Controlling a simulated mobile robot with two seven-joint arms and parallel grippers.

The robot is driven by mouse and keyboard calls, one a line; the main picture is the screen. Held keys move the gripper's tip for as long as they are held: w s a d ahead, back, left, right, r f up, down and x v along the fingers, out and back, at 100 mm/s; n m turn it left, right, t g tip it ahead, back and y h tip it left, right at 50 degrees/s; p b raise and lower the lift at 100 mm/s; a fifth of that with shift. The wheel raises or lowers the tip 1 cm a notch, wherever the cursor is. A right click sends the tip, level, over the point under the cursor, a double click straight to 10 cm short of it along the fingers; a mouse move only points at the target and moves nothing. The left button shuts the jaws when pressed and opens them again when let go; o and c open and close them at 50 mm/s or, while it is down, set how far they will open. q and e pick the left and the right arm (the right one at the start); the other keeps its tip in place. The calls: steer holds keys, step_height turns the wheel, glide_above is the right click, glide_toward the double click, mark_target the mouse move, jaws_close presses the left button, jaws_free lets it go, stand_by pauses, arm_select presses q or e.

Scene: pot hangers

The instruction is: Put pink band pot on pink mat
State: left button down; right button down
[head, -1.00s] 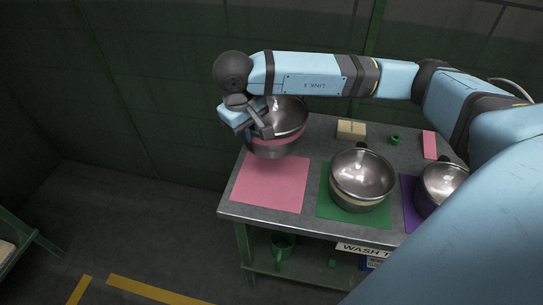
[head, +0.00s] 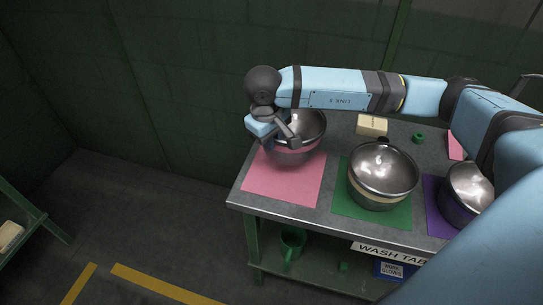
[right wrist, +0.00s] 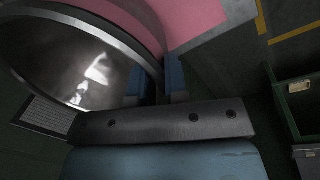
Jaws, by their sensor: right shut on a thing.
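The steel pot (head: 308,128) is at the back of the pink mat (head: 285,186), at the table's left end. A pink band shows faintly on its side. My right gripper (head: 291,138) is shut on its rim from the left. In the right wrist view the blue fingertips (right wrist: 157,80) are at the pot's wall (right wrist: 147,45), with the pot's shiny inside to the left and the pink mat (right wrist: 192,18) beyond. I cannot tell whether the base touches the mat. My left gripper is out of view.
A second pot (head: 383,170) stands on a green mat (head: 350,203), and a third (head: 467,193) on a purple mat (head: 434,212). A cream block (head: 372,125) and a small green ring (head: 418,138) lie behind them. The front of the pink mat is bare.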

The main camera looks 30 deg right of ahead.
step_height(320, 180, down, 2)
steer(key=shift+f, duration=0.15)
step_height(320, 180, down, 4)
steer(key=shift+f, duration=0.1)
steer(key=c, duration=1.1)
jaws_free()
steer(key=shift+c, duration=0.2)
